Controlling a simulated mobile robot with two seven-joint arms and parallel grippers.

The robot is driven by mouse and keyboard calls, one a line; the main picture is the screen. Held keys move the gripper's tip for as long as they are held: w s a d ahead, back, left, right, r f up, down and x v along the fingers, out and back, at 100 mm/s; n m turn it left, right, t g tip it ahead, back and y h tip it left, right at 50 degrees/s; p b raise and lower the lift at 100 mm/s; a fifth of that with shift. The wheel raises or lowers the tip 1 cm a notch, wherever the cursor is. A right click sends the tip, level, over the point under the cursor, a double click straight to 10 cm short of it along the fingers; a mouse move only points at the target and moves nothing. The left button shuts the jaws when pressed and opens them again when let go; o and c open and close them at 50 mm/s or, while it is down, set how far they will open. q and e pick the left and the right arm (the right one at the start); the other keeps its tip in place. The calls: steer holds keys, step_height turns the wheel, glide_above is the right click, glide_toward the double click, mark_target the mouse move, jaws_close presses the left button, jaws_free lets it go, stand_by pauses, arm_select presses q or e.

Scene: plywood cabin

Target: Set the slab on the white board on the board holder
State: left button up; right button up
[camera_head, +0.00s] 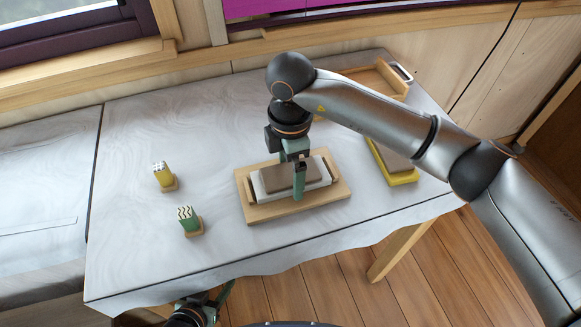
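The slab (281,178) is a flat brown-grey block. It is over the white board (262,193), lying flat on it as far as I can see. The white board is in the wooden board holder (255,212), a tray with raised end pieces in the middle of the table. My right gripper (298,182) points down at the slab, with one green finger in front of its near side. The other finger is hidden, so its grip on the slab is unclear. My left gripper (222,296) is low at the bottom edge, off the table's front, partly cut off.
A yellow board (403,179) with another brown slab (392,158) lies at the right, partly behind my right arm. A wooden tray (391,78) is at the back right.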

mark_target(291, 173)
steer(key=shift+r, duration=0.25)
step_height(291, 173, up, 12)
steer(key=b, duration=0.1)
steer(key=shift+f, duration=0.1)
stand_by(0.5)
